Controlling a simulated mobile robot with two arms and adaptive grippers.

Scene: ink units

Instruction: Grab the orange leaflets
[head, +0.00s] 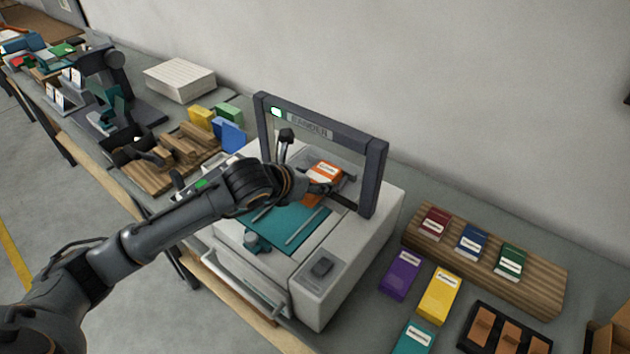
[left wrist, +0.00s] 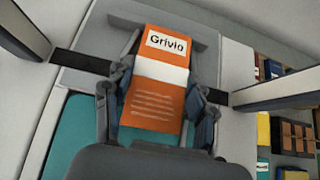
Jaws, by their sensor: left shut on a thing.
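The orange leaflets (head: 325,172) show as an orange stack with a white band, inside the dark frame of the bander machine. In the left wrist view the orange leaflets (left wrist: 157,85) carry a white label reading "Grivio" and lie between the fingers. My left gripper (head: 312,190) is shut on them, reaching in from the left over the teal plate. The left gripper also shows in the left wrist view (left wrist: 160,100), with one finger on each side of the stack. My right gripper is not in view.
The dark arch (head: 376,170) of the bander (head: 330,285) stands around the gripper. Purple (head: 401,274) and yellow (head: 439,294) packs lie at right near a wooden rack (head: 545,285). Wooden blocks (head: 150,178) and a white paper stack (head: 180,78) are at left.

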